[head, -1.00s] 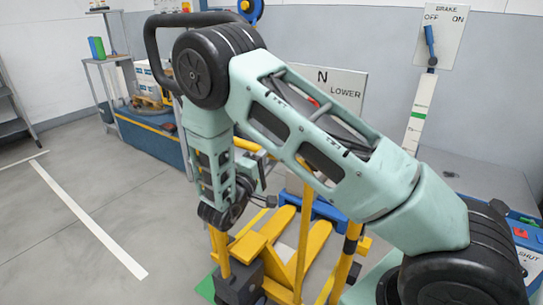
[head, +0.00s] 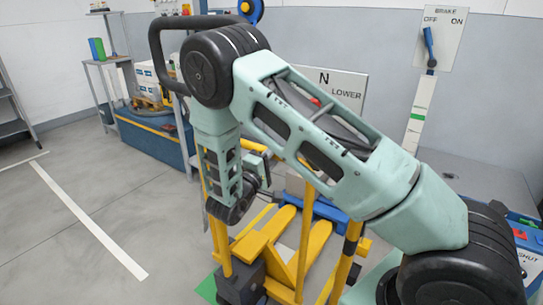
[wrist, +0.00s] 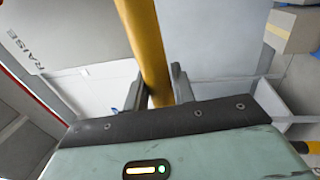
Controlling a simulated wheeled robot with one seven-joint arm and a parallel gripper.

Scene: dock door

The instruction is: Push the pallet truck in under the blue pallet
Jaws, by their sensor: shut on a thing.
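The yellow pallet truck (head: 255,246) stands on the floor in the lower middle of the head view, its forks pointing away from me. The blue pallet (head: 326,211) is at the fork tips' far side, partly hidden by the truck's uprights and my arm. I cannot tell whether the tips are inside it. My gripper (wrist: 160,84) is shut on the truck's yellow handle bar (wrist: 145,35), which runs between the two fingers in the wrist view. In the head view the fingers are mostly hidden behind my arm.
A blue bench (head: 150,140) with boxes stands at the back left. A shelf is at the far left. The floor at left, with a white line (head: 95,225), is clear.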

